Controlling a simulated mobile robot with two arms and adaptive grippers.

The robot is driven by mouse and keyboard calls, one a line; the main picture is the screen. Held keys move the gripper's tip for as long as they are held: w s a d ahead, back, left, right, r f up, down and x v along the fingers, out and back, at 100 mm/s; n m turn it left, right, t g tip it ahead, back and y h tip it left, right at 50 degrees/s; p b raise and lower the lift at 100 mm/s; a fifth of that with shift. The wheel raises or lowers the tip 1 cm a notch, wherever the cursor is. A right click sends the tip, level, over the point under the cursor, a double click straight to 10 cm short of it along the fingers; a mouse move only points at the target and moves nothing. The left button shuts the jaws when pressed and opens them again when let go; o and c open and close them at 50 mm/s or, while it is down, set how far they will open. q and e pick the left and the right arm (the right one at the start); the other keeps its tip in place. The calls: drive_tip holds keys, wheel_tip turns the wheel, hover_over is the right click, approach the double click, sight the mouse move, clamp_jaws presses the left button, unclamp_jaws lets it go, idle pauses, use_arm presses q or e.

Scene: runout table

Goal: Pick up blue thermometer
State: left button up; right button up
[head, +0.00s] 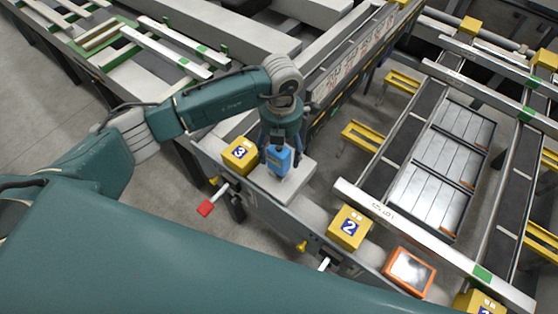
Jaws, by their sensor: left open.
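The blue thermometer (279,162) is a small upright blue device with a dark top, over a light grey flat surface (301,184). My left gripper (280,157) points down at it from above. Its dark fingers are open, one on each side of the thermometer. I cannot tell whether they touch it, and the gripper partly hides its upper end. My right gripper is not in view.
A yellow box marked 3 (240,155) stands close left of the gripper, and one marked 2 (349,228) stands to the right. A red-ended lever (206,208) sticks out at the front. An orange-framed device (409,271) lies further right.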

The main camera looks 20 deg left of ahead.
use_arm(q)
drive_tip(key=f, duration=0.1)
drive_tip(key=f+p, duration=0.1)
drive_tip(key=f, duration=0.1)
drive_tip(key=shift+s+a+f+p, duration=0.15)
drive_tip(key=shift+a+f+p, duration=0.05)
drive_tip(key=shift+f+p, duration=0.1)
drive_tip(key=shift+f, duration=0.3)
drive_tip(key=c, duration=1.4)
drive_tip(key=shift+r, duration=0.15)
drive_tip(key=shift+r+b, duration=0.3)
drive_tip(key=shift+r, duration=0.35)
drive_tip(key=shift+r+b, duration=2.55)
drive_tip(key=shift+r, duration=6.7)
